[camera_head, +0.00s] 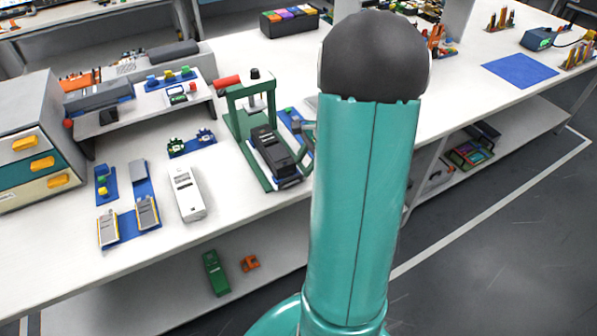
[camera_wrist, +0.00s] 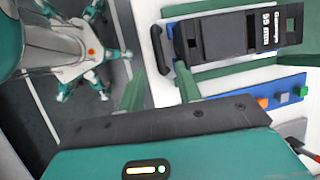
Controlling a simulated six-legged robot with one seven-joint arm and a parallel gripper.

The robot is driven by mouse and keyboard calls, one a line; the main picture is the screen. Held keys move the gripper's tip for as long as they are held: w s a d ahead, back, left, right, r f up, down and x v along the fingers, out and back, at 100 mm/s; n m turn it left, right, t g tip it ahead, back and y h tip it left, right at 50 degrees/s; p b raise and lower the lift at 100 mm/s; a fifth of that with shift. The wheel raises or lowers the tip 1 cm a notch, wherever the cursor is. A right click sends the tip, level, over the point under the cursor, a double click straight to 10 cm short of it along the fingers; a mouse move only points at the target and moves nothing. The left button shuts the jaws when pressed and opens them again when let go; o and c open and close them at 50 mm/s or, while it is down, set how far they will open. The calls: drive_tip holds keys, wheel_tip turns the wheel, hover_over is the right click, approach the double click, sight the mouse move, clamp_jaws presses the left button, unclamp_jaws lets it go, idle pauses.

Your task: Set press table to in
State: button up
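The press (camera_head: 236,120) is a green frame with a red-handled lever, standing on the white bench left of my arm in the head view. A black block with white lettering, which looks like the press table (camera_head: 270,148), sits low at its front; it also shows at the top of the wrist view (camera_wrist: 222,38). A black bar handle (camera_wrist: 159,48) stands at the block's left end in the wrist view. My gripper (camera_wrist: 160,76) is open, its two green fingers apart near the handle's lower end. I cannot tell whether they touch it. My arm hides part of this in the head view.
A white device (camera_head: 187,194) and blue mats with small parts (camera_head: 127,222) lie left of the press. A drawer cabinet (camera_head: 35,140) stands at far left. A blue mat (camera_head: 520,70) lies at the right. Open floor (camera_head: 480,250) is at lower right.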

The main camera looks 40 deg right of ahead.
sight(299, 177)
drive_tip(key=shift+x, duration=2.25)
clamp_jaws()
